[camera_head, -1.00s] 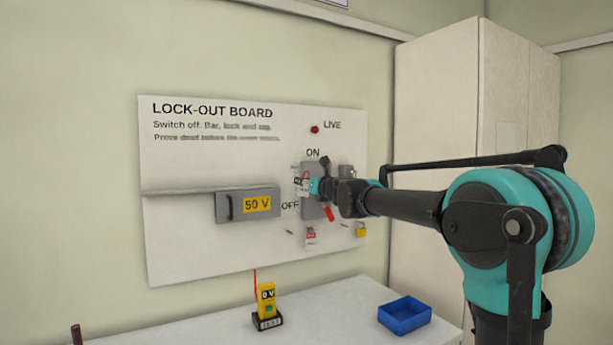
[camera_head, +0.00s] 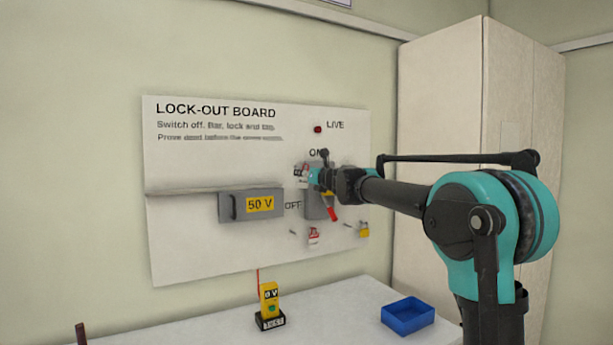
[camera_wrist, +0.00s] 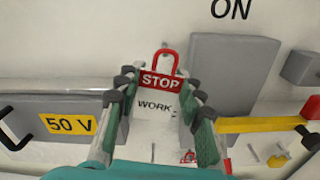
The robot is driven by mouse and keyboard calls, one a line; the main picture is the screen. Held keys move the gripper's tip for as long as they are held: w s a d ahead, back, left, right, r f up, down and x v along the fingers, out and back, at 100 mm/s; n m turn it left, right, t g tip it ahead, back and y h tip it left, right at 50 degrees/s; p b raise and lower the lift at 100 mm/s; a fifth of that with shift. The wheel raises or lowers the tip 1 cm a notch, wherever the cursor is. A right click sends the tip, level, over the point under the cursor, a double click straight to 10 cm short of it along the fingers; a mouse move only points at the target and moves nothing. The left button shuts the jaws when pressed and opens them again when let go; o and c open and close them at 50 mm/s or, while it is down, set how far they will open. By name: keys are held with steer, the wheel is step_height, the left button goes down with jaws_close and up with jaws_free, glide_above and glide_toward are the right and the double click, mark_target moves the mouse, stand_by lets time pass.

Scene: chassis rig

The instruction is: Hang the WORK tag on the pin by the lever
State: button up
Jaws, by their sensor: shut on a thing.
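The WORK tag (camera_wrist: 158,100) is a white card with a red STOP band and a red loop on top. It is upright between the fingers of my gripper (camera_wrist: 160,106) in the wrist view. In the head view the tag (camera_head: 299,172) shows small at the tip of my gripper (camera_head: 310,177), left of the grey switch box. The red lever (camera_head: 332,213) points down below my gripper. The pin by the lever is not clearly seen; the tag or my gripper may hide it. I cannot tell whether the loop touches a pin.
A bare pin (camera_head: 293,232), a red-and-white tag (camera_head: 313,236) and a yellow padlock (camera_head: 364,229) are low on the board. A grey 50 V box (camera_head: 235,207) is to the left. A blue tray (camera_head: 408,316) and a yellow tester (camera_head: 269,300) are on the table.

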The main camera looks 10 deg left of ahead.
steer(key=x, duration=0.6)
steer(key=shift+f, duration=0.4)
steer(key=shift+a, duration=0.1)
stand_by(0.4)
stand_by(0.4)
steer(key=o, duration=0.9)
